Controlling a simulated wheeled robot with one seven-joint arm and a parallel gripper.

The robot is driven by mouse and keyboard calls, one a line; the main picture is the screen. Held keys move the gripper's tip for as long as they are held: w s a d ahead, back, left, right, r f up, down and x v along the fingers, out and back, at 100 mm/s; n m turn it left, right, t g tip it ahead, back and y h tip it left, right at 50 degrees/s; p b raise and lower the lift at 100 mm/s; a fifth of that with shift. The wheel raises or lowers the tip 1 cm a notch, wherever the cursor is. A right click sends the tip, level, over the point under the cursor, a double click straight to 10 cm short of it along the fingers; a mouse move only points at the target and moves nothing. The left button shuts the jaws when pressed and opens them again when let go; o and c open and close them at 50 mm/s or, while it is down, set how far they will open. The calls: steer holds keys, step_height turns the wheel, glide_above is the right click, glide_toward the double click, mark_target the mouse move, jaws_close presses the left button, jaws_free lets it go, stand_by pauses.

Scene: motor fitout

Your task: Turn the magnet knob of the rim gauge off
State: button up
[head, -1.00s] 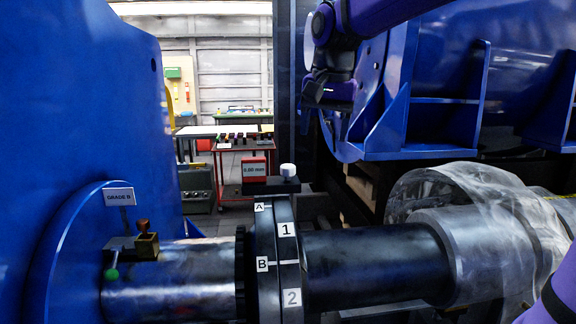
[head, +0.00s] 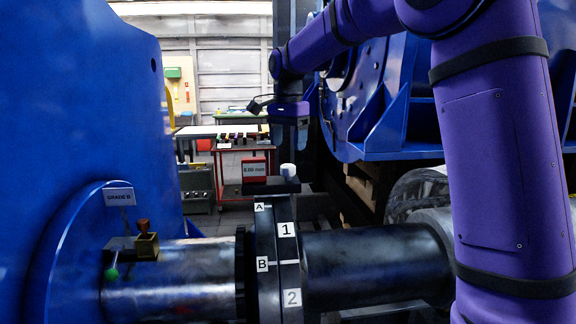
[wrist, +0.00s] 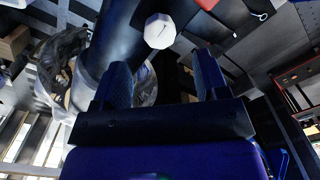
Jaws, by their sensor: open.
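The rim gauge has a red display box (head: 254,168) and a black base (head: 268,187), and sits on top of the dark coupling rim. Its white magnet knob (head: 288,170) stands at the right end of the base. In the wrist view the knob (wrist: 159,31) is a white faceted cap beyond the fingertips, with part of the red box (wrist: 207,4) at the top edge. My gripper (head: 290,124) hangs above the knob, apart from it. In the wrist view my gripper (wrist: 162,65) is open and empty, its two dark blue fingers spread. The knob's pointer or marking cannot be read.
The coupling (head: 265,250) carries labels A, B, 1 and 2. A brass block (head: 147,245) and a green-tipped piece (head: 111,273) sit on the left shaft. A large blue housing (head: 90,100) stands left, another blue machine right. A red cart (head: 245,150) stands behind.

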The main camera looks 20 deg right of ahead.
mark_target(288, 165)
step_height(288, 165, down, 7)
steer(key=shift+r, duration=0.15)
steer(key=shift+c, duration=0.4)
steer(key=c, duration=0.8)
steer(key=shift+c, duration=0.2)
